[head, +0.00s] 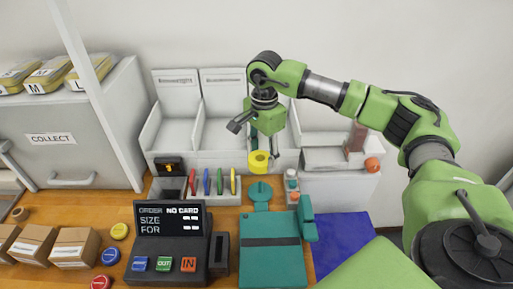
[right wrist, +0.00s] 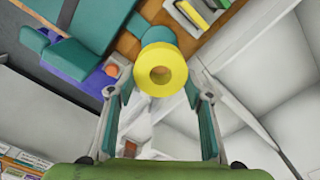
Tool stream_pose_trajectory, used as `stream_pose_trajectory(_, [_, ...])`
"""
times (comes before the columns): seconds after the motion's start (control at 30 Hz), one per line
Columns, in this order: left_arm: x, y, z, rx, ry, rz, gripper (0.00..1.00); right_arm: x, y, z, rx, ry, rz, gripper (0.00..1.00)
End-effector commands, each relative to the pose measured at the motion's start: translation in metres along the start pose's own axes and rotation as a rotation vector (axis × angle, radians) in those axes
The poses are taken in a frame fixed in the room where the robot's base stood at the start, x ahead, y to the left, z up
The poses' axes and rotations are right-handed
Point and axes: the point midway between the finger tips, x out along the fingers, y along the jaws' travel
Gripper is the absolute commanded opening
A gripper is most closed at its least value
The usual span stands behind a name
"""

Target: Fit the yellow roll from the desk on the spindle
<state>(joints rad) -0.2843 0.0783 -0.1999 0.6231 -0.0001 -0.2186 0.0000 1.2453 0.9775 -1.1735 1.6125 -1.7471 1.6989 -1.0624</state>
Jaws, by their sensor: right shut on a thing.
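My right gripper (head: 257,149) is shut on the yellow roll (head: 258,167) and holds it in the air. The right wrist view shows the yellow roll (right wrist: 160,91) between the fingertips of my right gripper (right wrist: 160,80), its round hole facing the camera. In the head view a teal round part (head: 260,190) stands just below the roll, behind the teal machine (head: 270,252). A visible gap separates roll and round part. In the right wrist view the teal round part (right wrist: 156,34) is partly hidden behind the roll. I cannot clearly make out the spindle's pin. My left gripper is out of view.
White bins (head: 178,110) stand behind the desk. A holder with coloured sticks (head: 206,182) and small bottles (head: 292,182) flank the round part. The order terminal (head: 168,240), coloured discs (head: 119,231) and cardboard boxes (head: 74,248) are at left; a blue mat (head: 342,243) is at right.

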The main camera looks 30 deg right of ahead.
Motion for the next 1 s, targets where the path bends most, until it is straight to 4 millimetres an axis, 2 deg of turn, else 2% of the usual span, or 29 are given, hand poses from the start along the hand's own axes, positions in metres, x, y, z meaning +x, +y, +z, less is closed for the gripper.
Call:
stream_pose_trajectory(0.03, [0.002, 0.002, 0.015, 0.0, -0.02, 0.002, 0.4, 0.004, 0.0, 0.0, 0.0, 0.0, 0.001, 0.25])
stream_pose_trajectory(0.1, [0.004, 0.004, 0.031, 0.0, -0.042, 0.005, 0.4, 0.009, 0.0, 0.0, 0.0, 0.0, 0.001, 0.25])
stream_pose_trajectory(0.23, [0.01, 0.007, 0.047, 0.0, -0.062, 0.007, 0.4, 0.019, 0.0, 0.0, 0.0, 0.001, 0.001, 0.25])
stream_pose_trajectory(0.37, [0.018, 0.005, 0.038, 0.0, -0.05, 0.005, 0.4, 0.032, 0.0, -0.001, 0.0, 0.001, 0.001, 0.25])
stream_pose_trajectory(0.5, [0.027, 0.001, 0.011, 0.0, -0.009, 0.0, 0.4, 0.045, 0.0, 0.0, 0.0, 0.001, 0.0, 0.25])
stream_pose_trajectory(0.6, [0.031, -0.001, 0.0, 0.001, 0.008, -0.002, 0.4, 0.051, 0.0, 0.0, 0.0, 0.001, 0.0, 0.25])
stream_pose_trajectory(0.73, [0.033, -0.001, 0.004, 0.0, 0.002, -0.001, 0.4, 0.055, 0.0, -0.001, 0.0, 0.001, 0.0, 0.25])
stream_pose_trajectory(1.0, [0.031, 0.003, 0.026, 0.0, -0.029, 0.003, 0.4, 0.055, 0.0, 0.0, 0.0, 0.001, 0.0, 0.25])
